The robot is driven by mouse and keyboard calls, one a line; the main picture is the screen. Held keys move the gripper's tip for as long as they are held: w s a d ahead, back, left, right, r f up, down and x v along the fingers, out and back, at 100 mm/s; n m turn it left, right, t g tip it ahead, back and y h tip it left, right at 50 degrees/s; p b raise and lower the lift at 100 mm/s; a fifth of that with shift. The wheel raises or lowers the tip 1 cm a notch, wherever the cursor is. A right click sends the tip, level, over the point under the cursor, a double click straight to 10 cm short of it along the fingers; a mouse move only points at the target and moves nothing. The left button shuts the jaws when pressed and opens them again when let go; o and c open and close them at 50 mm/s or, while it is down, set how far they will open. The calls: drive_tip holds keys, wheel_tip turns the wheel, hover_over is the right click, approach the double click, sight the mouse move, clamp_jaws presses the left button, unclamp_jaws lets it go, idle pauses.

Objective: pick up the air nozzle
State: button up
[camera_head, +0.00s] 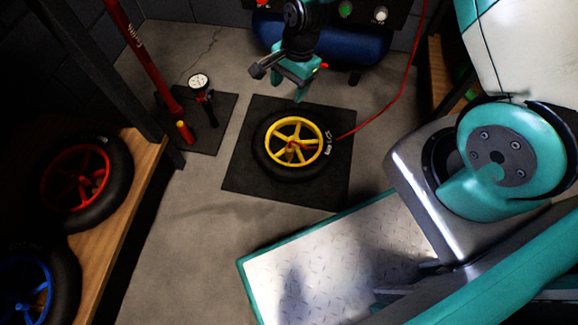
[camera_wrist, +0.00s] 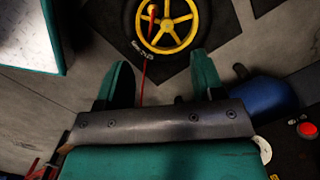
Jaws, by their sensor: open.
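The air nozzle (camera_head: 293,145) looks like a small red piece lying on the yellow-spoked wheel (camera_head: 318,130), near its hub. In the wrist view the nozzle (camera_wrist: 152,13) shows near the top edge, over the yellow wheel (camera_wrist: 180,27). A red hose (camera_head: 372,123) runs from the wheel up to the right. The wheel lies flat on a black mat (camera_head: 240,165) on the floor. My gripper (camera_head: 298,92) is above and behind the wheel, apart from it.
A blue compressor tank (camera_head: 365,48) stands behind my gripper. A gauge (camera_head: 199,81) and a red pump stand on a second mat to the left. A wooden shelf (camera_head: 125,195) at left holds a red wheel (camera_head: 75,172) and a blue wheel (camera_head: 30,290). Floor between shelf and mat is clear.

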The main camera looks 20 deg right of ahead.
sight(289, 153)
drive_tip(key=f+m+b, duration=0.1)
drive_tip(key=f+b, duration=0.3)
drive_tip(key=f, duration=0.4)
drive_tip(key=f+m+b, duration=0.1)
drive_tip(key=f+b, duration=0.3)
drive_tip(key=f, duration=0.5)
drive_tip(key=f+m+b, duration=0.1)
drive_tip(key=f+b, duration=0.3)
drive_tip(key=f, duration=0.5)
drive_tip(key=shift+s+d, duration=0.25)
drive_tip(key=shift+s, duration=0.15)
drive_tip(key=f+b, duration=0.1)
drive_tip(key=f, duration=0.1)
drive_tip(key=f+b, duration=0.2)
drive_tip(key=a+f+b, duration=0.1)
drive_tip(key=f+b, duration=0.1)
drive_tip(key=shift+w, duration=0.1)
drive_tip(key=shift+r, duration=0.15)
clamp_jaws()
wheel_tip(289, 153, up, 20)
drive_tip(key=p, duration=1.2)
